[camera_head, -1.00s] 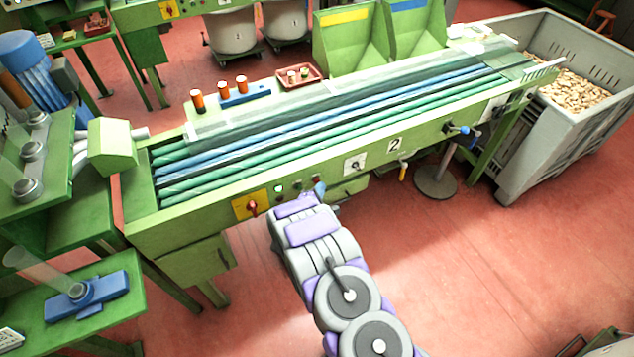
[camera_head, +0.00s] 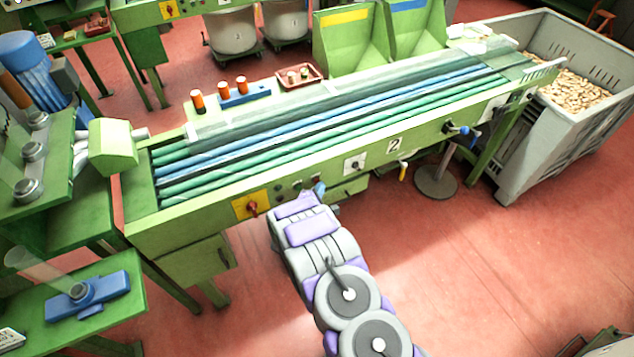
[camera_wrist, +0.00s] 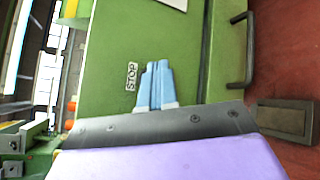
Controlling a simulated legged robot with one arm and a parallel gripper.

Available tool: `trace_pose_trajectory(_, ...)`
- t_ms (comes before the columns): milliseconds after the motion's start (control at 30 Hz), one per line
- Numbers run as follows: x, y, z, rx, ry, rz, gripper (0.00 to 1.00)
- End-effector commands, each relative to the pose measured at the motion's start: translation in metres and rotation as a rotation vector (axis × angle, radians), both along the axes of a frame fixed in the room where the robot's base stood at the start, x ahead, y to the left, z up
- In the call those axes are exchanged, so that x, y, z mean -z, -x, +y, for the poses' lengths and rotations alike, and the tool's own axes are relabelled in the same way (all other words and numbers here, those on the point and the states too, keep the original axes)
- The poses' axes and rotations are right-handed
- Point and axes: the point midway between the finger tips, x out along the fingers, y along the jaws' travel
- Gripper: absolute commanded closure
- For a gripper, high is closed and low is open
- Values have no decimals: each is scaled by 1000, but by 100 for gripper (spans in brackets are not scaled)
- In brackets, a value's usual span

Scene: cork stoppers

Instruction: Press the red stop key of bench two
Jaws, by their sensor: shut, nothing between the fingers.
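Bench two is the long green machine (camera_head: 330,170) with a "2" plate (camera_head: 395,145) on its front. My gripper (camera_head: 320,188) is at its front panel, by a row of small round controls (camera_head: 297,184). In the wrist view, the blue fingers of my gripper (camera_wrist: 157,66) are shut, with nothing between them. Their tips are against or very near the green panel, beside a white STOP label (camera_wrist: 131,76). I cannot make out the red stop key; the fingers probably cover it. Contact depth cannot be told.
A red rotary switch on a yellow plate (camera_head: 252,207) sits left of the controls. The red floor (camera_head: 440,270) in front is clear.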

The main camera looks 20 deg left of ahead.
Motion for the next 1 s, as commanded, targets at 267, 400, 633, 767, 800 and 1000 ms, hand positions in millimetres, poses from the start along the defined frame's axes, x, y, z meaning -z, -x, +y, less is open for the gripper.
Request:
trace_pose_trajectory(267,-1,8,-9,-1,0,-1,100)
trace_pose_trajectory(400,-1,9,-10,0,-1,-1,100)
trace_pose_trajectory(633,-1,10,-12,0,0,0,100)
trace_pose_trajectory(767,-1,17,-19,-1,1,3,100)
trace_pose_trajectory(800,-1,20,-23,0,1,4,100)
trace_pose_trajectory(1000,-1,31,-37,0,1,1,100)
